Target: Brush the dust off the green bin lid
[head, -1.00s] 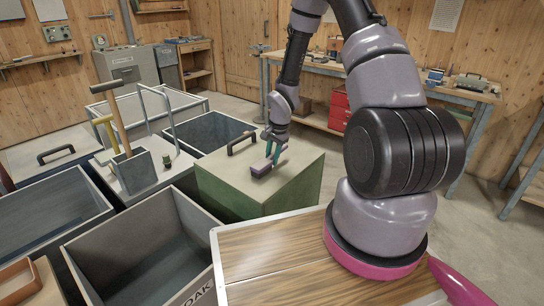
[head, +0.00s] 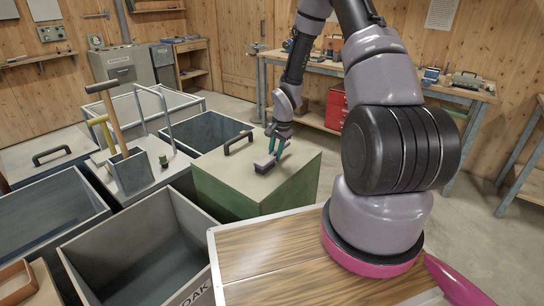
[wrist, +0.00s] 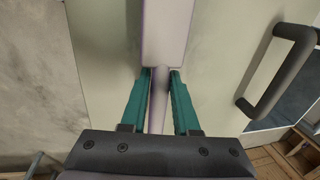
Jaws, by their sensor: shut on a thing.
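The green bin (head: 250,205) stands in the middle of the head view, with its flat lid (head: 300,165) shut. The lid's top looks pale grey-beige against the green sides, and I cannot make out where dust starts or ends. A black handle (head: 238,142) rises near the lid's far left edge; it also shows at the right in the wrist view (wrist: 285,75). My gripper (head: 278,148) is over the lid, its teal fingers (wrist: 158,85) shut on the handle of a pale mauve brush (wrist: 165,35). The brush head (head: 265,165) is at the lid's surface; its bristles are hidden.
An open grey bin (head: 140,250) stands at front left, with other bins behind it. A caddy (head: 130,172) with upright tools stands left of the green bin. A wooden board (head: 300,260) lies in front. A workbench (head: 390,80) stands behind; floor is free at right.

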